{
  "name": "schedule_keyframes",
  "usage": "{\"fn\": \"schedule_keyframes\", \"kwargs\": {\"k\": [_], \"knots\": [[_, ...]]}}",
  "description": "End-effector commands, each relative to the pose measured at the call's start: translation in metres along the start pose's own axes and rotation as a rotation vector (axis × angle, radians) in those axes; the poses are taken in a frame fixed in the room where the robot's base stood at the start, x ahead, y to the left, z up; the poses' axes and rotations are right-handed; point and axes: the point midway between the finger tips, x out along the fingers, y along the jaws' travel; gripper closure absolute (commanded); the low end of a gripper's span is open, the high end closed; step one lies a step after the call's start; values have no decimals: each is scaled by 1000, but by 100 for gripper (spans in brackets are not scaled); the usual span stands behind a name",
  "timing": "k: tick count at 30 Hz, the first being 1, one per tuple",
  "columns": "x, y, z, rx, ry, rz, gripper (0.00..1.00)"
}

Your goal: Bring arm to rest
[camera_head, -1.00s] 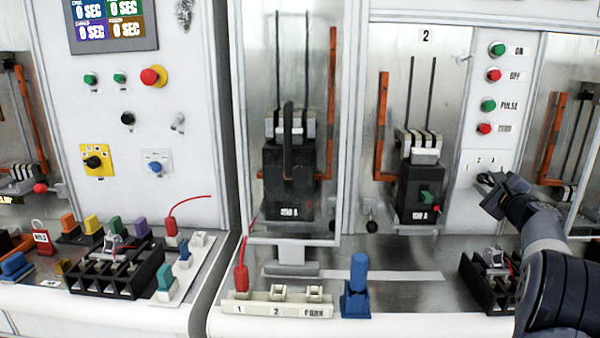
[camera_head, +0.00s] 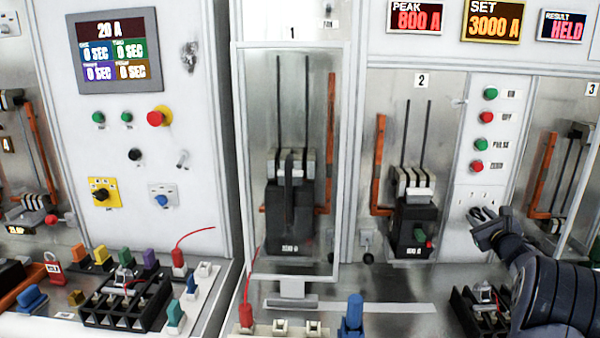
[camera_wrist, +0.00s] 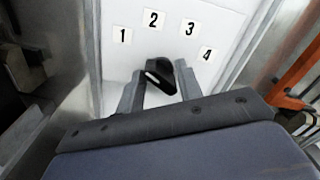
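My gripper (camera_head: 484,216) is at the lower part of the narrow white control panel (camera_head: 478,180), to the right of breaker bay 2. In the wrist view its two fingers (camera_wrist: 158,86) stand apart. A black selector knob (camera_wrist: 161,75) with a white mark sits between the fingertips, on a white plate (camera_wrist: 150,58) labelled 1, 2, 3 and 4. The knob looks close to the right finger, but I cannot tell whether it touches. In the head view the gripper hides the knob. My arm reaches in from the lower right.
Above my gripper are several green and red buttons (camera_head: 487,117). Breaker 2 (camera_head: 413,222) is to the left, and breaker 1 (camera_head: 290,215) stands behind a clear framed cover. A blue upright handle (camera_head: 353,315) and a black tray (camera_head: 465,308) are on the bench below.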

Motion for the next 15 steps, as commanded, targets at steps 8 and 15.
{"fn": "schedule_keyframes", "kwargs": {"k": [8,15], "knots": [[0,-2,4,107,3,1,65],[-11,0,-2,172,1,-2,65]]}}
